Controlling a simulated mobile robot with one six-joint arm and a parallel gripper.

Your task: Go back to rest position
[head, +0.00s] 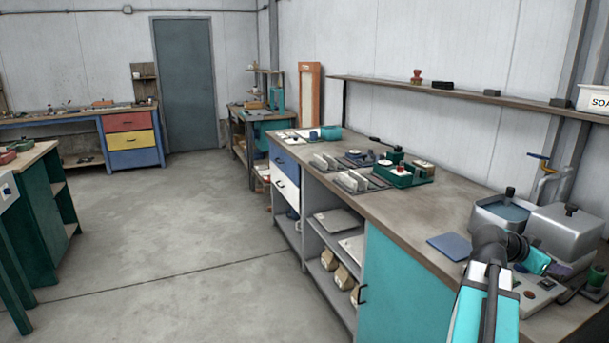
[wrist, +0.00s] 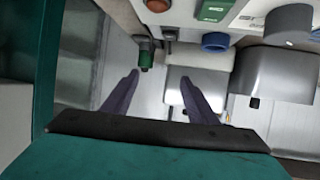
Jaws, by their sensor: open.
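My arm reaches up from the bottom right of the head view, over the near end of the long workbench (head: 400,198). My gripper (wrist: 165,82) shows in the wrist view with its two dark purple fingers spread apart. Nothing is held between them. Metal surfaces and a small green and black fitting (wrist: 145,55) lie beyond the fingertips.
An open metal tank (head: 500,217) and a lidded metal box (head: 567,236) stand close to my arm. A blue pad (head: 450,246) lies left of it. Green fixtures (head: 403,175) stand farther along the bench. A wall shelf (head: 440,88) runs above.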

